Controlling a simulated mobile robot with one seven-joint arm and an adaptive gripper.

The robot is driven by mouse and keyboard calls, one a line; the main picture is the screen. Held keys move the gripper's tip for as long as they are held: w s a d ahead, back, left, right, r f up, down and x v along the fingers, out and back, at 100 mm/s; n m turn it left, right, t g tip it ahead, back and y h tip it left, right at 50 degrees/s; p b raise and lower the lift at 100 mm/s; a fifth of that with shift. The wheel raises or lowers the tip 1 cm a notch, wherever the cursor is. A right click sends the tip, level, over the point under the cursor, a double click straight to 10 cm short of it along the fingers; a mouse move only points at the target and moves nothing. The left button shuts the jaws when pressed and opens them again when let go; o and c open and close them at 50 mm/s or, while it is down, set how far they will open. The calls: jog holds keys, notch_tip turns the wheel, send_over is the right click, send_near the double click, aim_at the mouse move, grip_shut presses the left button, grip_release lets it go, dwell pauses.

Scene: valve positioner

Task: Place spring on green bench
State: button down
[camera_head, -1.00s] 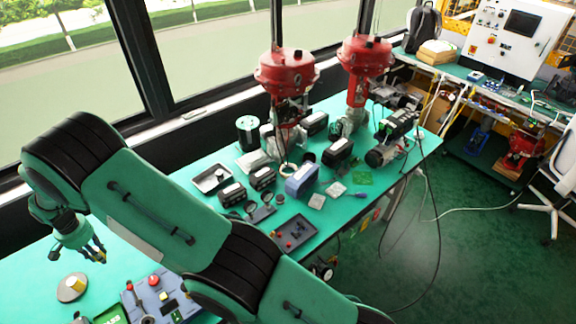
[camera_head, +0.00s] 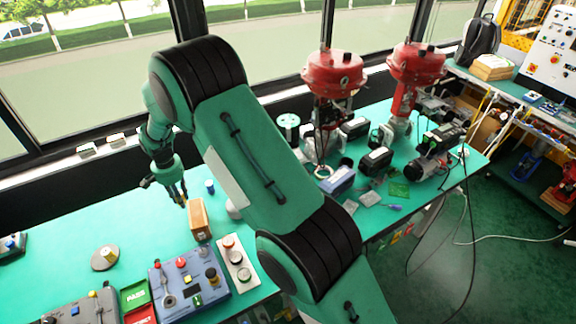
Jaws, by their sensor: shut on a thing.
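The green bench (camera_head: 50,225) is the long green-topped table along the windows. My gripper (camera_head: 180,201) is above the bench in the left half of the picture, pointing down, near the upper left of an upright brown block. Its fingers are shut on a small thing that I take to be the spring. It is too small and too much covered by the fingers to make out its shape. I cannot tell how high above the bench top the fingers are.
The brown block (camera_head: 198,219) and a small blue cylinder (camera_head: 210,186) stand close to my gripper. A round disc (camera_head: 105,258), a blue control box (camera_head: 188,283) and a button panel (camera_head: 237,262) lie in front. Bare bench lies left of my gripper.

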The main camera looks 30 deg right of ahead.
jog(key=s+d+m+b, duration=0.15)
jog(key=s+d, duration=0.35)
jog(key=d, duration=0.6)
jog(key=s+d+r+m, duration=0.1)
jog(key=s+d+m, duration=0.3)
jog(key=d, duration=0.8)
jog(key=s+d+m, duration=0.1)
jog(key=s+d, duration=0.5)
jog(key=d, duration=0.5)
jog(key=s+d+f+m+b, duration=0.15)
jog(key=s+d+m, duration=0.4)
jog(key=s, duration=0.95)
jog(key=s+d+f+m+b, duration=0.1)
jog(key=s+d+f+m, duration=0.1)
jog(key=s+d, duration=1)
jog(key=s+a+f, duration=0.2)
jog(key=s+f, duration=0.1)
jog(key=f, duration=0.6)
jog(key=shift+a, duration=0.35)
jog(key=w+d, duration=0.3)
jog(key=w, duration=0.1)
jog(key=w+d+f+b, duration=0.1)
jog(key=w+d, duration=0.2)
jog(key=w, duration=0.1)
jog(key=w+d, duration=0.4)
jog(key=shift+d+f, duration=0.1)
jog(key=shift+f, duration=0.1)
jog(key=shift+f+b, duration=0.6)
jog(key=shift+f, duration=1.2)
